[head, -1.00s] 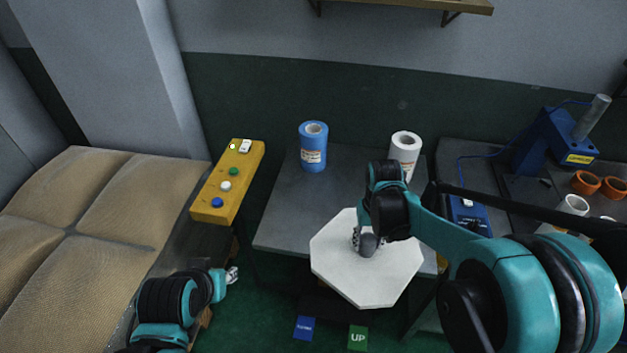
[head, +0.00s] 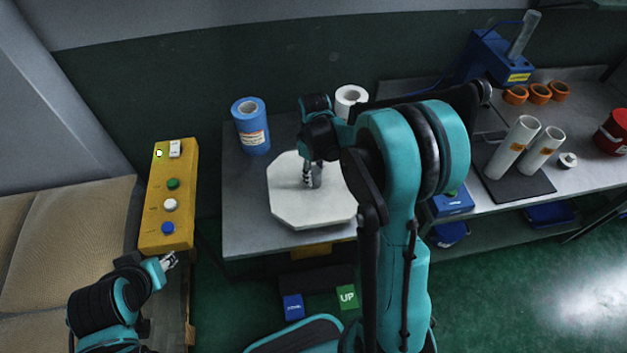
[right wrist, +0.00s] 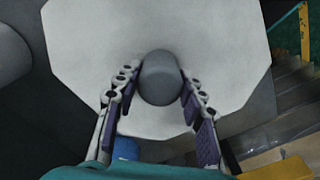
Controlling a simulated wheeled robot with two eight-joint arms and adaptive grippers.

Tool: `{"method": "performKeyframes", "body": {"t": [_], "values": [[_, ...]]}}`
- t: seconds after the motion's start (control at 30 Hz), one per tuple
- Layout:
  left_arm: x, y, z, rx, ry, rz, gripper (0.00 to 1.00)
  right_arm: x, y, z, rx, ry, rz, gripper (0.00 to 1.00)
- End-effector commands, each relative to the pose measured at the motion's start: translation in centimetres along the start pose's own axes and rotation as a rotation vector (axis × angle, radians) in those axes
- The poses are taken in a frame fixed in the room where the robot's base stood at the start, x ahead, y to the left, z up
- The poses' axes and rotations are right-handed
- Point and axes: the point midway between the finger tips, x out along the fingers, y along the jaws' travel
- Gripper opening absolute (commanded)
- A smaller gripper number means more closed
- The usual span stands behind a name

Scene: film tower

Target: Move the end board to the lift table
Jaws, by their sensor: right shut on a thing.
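The end board is a white octagonal plate (head: 292,205) with a grey knob in its middle. My right gripper (head: 312,180) is shut on the knob (right wrist: 160,78), which sits between both fingers in the right wrist view. The board is level over the grey table (head: 240,215), which I take as the lift table; whether it touches the top I cannot tell. My right arm hides its right part. My left gripper (head: 169,261) is empty beside the front of the yellow button box, away from the board; its finger opening is too small to judge.
A blue film roll (head: 251,127) and a white roll (head: 351,99) stand at the table's back. The yellow button box (head: 152,215) is left. Blue and green pedals (head: 347,298) lie on the floor in front. A bench with tubes (head: 515,145) is at right.

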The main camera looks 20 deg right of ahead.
Motion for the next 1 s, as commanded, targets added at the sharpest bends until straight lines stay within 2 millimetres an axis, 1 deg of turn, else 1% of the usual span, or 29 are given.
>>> {"method": "performKeyframes", "body": {"t": [0.2, 0.23, 0.47, 0.6, 0.63, 0.67, 0.7, 1.0], "values": [[1.0, 0.0, 0.7, 0.000, 0.000, 0.000, 0.40, 3.1, 0.0, -0.1, 0.000, 0.000, 0.000, 0.00], [1.1, 0.0, 0.8, 0.000, 0.000, 0.000, 0.40, 3.4, 0.0, 0.0, 0.000, 0.000, 0.000, 0.00], [1.0, 0.0, 0.7, 0.000, 0.000, 0.000, 0.40, 3.4, 0.0, 0.0, 0.001, 0.000, 0.000, 0.00], [1.3, 0.0, 0.9, 0.000, 0.000, 0.000, 0.40, 3.8, 0.0, 0.0, 0.001, 0.000, 0.000, 0.00], [1.3, 0.0, 0.9, 0.000, 0.000, 0.000, 0.40, 3.8, 0.0, 0.0, 0.001, 0.000, 0.000, 0.42], [1.2, 0.0, 0.9, 0.000, 0.000, 0.000, 0.40, 3.8, 0.0, 0.0, 0.001, 0.000, 0.000, 0.50], [1.2, 0.0, 0.9, 0.000, 0.000, 0.000, 0.40, 3.7, 0.0, 0.0, 0.001, 0.000, 0.000, 0.60], [1.2, 0.0, 0.8, 0.000, 0.000, 0.000, 0.40, 3.6, 0.0, 0.0, 0.001, 0.000, 0.000, 0.60]]}}
